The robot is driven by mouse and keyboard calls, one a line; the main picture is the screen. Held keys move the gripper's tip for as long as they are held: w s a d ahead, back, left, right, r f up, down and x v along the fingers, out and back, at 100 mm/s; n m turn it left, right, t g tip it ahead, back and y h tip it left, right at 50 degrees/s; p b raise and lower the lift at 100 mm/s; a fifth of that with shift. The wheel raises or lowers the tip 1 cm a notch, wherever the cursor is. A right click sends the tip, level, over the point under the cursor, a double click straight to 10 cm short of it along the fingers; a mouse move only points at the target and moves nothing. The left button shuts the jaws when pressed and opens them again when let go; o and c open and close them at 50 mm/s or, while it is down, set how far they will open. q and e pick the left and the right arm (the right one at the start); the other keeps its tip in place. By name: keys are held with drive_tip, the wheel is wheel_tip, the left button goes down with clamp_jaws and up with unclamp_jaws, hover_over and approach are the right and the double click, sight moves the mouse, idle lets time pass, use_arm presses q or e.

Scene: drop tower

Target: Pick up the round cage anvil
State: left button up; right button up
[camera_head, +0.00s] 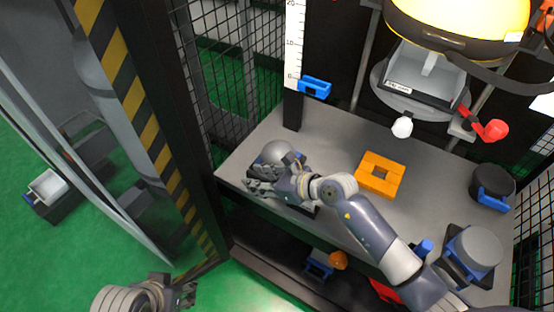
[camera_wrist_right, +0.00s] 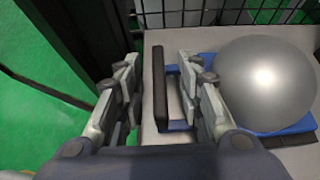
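The round anvil, a grey dome (camera_head: 278,153) on a blue base, sits at the left end of the grey table; it also shows as a large shiny dome (camera_wrist_right: 267,83) in the right wrist view. A black-faced handle (camera_wrist_right: 160,88) on a blue bracket stands out from its side. My right gripper (camera_head: 258,184) is at the table's front left edge beside the dome. In the wrist view its fingers (camera_wrist_right: 165,85) are spread on either side of the handle, with gaps on both sides. My left gripper (camera_head: 185,294) is low at the bottom left, away from the table; its fingers are unclear.
An orange square block (camera_head: 366,179) with a hole lies mid-table. A black cylinder with a blue handle (camera_head: 492,181) and a grey flat-topped cylinder (camera_head: 478,247) stand at the right. The drop head (camera_head: 420,82) hangs above. A striped post (camera_head: 128,90) and mesh bound the left.

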drive_tip(key=shift+c, duration=0.6)
clamp_jaws()
drive_tip(key=shift+w+r, duration=0.2)
drive_tip(key=shift+r, duration=0.05)
